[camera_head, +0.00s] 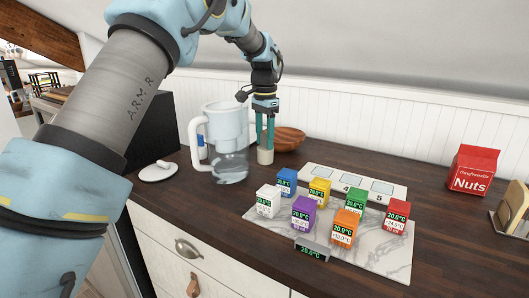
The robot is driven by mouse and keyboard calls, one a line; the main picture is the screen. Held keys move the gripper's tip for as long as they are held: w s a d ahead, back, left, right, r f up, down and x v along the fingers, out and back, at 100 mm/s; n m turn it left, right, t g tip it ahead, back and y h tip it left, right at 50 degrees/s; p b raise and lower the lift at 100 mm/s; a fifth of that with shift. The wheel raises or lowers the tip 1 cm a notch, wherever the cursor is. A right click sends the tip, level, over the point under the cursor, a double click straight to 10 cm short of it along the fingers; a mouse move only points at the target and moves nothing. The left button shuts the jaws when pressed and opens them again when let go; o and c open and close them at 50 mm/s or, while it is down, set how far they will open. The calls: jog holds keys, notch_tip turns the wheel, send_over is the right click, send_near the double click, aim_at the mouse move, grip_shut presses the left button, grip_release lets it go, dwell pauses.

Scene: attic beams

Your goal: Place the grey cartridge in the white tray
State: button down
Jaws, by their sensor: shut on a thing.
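The grey cartridge (312,248), with a green-lit display, is at the front edge of the marble board (385,255). The white tray (399,190), with numbered pale squares, lies behind the board. My gripper (265,146) points down left of the tray, well away from the grey cartridge. It is shut on a small beige cylinder (265,157); whether the cylinder touches the counter is hard to tell.
Several coloured cartridges, including a purple one (303,213), stand on the board. A clear jug (229,145) is just left of my gripper, and a wooden bowl (290,138) is behind it. A red Nuts carton (473,170) stands right. Bare counter (205,205) shows left of the board.

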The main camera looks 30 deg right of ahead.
aim_at(265, 147)
jog(key=shift+f+p, duration=0.5)
jog(key=shift+f, duration=2.2)
jog(key=shift+f, duration=0.1)
jog(key=shift+c, duration=1.4)
grip_release()
